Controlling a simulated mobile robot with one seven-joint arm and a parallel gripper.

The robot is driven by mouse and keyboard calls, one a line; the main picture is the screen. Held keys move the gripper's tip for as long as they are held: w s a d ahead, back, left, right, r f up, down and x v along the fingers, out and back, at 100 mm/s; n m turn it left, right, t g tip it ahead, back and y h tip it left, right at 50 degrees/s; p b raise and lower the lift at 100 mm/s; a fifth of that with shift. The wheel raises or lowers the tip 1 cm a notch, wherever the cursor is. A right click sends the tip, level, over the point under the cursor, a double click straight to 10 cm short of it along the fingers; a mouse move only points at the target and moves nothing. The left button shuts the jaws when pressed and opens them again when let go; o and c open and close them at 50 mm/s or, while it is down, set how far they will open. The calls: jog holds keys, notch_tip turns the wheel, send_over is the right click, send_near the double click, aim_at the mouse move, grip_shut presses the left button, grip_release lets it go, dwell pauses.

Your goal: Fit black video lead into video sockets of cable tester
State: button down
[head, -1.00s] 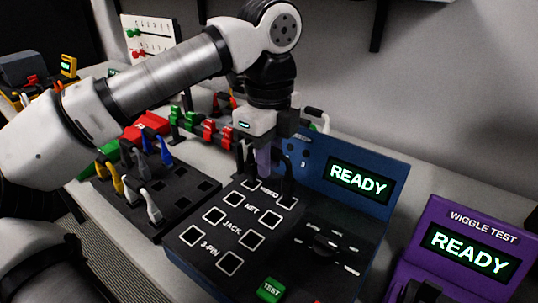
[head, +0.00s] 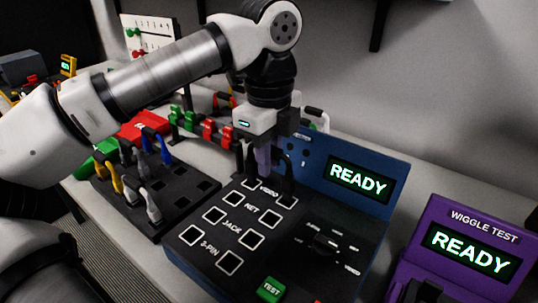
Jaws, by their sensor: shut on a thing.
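The cable tester (head: 185,243) has a black sloped top with paired square sockets and a blue back panel whose screen reads READY. My gripper (head: 264,158) is shut on the black video lead (head: 288,180) and points down over the far end of the tester. One dark end of the lead hangs at each side of the jaws, close to the two sockets marked VIDEO (head: 252,183). The right end overlaps the right video socket (head: 288,201) in the picture. I cannot tell whether either end touches or sits in its socket. The jaws partly hide the lead.
A black holder (head: 180,203) with yellow, grey and blue leads stands left of the tester. Red and green clips (head: 214,133) sit on a rail behind it. A purple wiggle test box (head: 470,240) stands at right. A green TEST button (head: 271,289) is at the tester's front.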

jog(key=shift+f+b, duration=0.85)
jog(key=shift+f, duration=0.1)
dwell(1.1)
dwell(0.3)
jog(key=c, duration=0.7)
grip_release()
jog(key=shift+r, duration=0.1)
jog(key=shift+r+p, duration=3)
jog(key=shift+r, duration=1)
jog(key=shift+f, duration=0.1)
